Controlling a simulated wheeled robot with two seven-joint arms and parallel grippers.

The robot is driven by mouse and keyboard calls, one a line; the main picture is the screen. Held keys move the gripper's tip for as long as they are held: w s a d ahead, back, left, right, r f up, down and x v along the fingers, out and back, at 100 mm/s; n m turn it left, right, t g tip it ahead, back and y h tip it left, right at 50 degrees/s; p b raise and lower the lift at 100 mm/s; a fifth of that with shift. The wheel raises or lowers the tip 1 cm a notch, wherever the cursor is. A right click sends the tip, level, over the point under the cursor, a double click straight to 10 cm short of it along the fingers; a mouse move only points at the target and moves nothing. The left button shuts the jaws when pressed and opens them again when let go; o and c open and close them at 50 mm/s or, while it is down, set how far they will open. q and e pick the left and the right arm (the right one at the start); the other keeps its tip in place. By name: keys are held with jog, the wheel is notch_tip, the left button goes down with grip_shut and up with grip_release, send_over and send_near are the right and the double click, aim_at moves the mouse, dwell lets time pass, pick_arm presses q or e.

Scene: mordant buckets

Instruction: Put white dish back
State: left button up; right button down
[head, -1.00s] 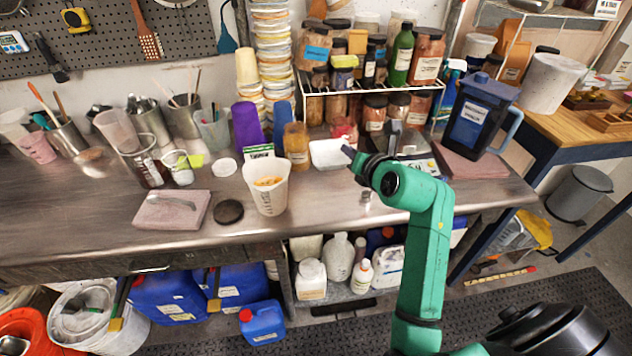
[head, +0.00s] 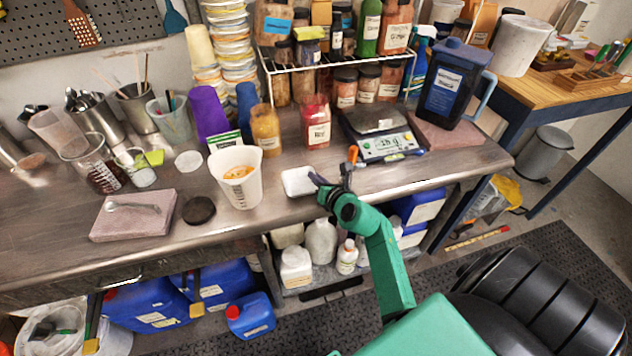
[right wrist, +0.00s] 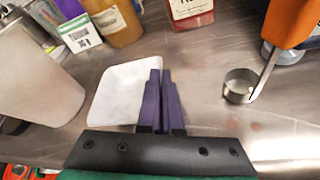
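The white dish (head: 298,181) is a small rounded-square tray near the front edge of the steel bench. In the right wrist view the dish (right wrist: 118,95) lies just left of the purple fingers. My right gripper (head: 320,182) has its fingers nearly together at the dish's right rim, and it also shows in the right wrist view (right wrist: 163,100). It appears shut on that rim; the fingers hide that edge. I cannot tell whether the dish is clear of the bench. My left gripper is not in view.
A white beaker (head: 237,176) is left of the dish. A metal cup with an orange handle (right wrist: 240,86) is close on the right. Bare bench lies behind the dish.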

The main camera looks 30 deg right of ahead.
jog(key=shift+f, duration=0.45)
jog(key=c, duration=1.4)
grip_release()
jog(key=shift+r, duration=0.1)
jog(key=shift+r, duration=0.15)
jog(key=v, duration=1.2)
